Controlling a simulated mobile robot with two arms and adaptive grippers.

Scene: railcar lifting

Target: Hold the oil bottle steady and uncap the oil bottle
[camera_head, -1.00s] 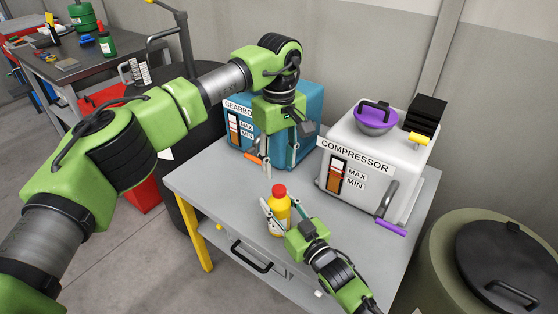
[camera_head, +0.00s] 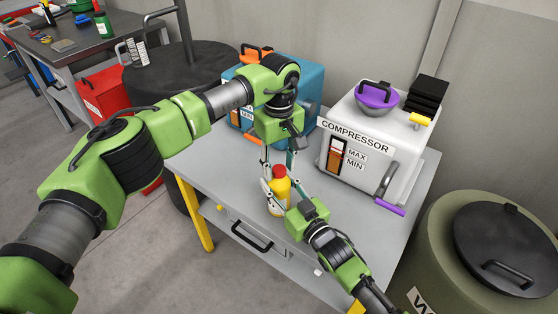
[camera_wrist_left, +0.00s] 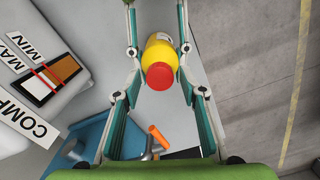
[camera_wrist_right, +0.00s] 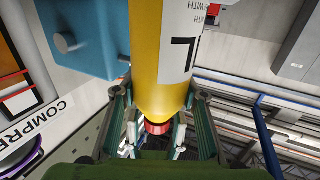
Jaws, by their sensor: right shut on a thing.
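The oil bottle (camera_head: 281,189) is yellow with a red cap (camera_head: 279,170). It stands upright near the front of the grey workbench. My right gripper (camera_head: 279,202) is shut around its body from the front right; the bottle (camera_wrist_right: 165,60) fills the middle of the right wrist view, with part of the red cap (camera_wrist_right: 158,127) showing low. My left gripper (camera_head: 278,172) points down from above, open and empty. Its fingers lie on either side of the bottle top in the picture. In the left wrist view the red cap (camera_wrist_left: 160,77) sits between the spread fingers, apparently untouched.
The white compressor (camera_head: 358,150) and blue gearbox (camera_head: 310,85) stand at the back of the workbench (camera_head: 350,225). A green barrel (camera_head: 440,225) stands at the right. Clear tabletop lies right of the bottle.

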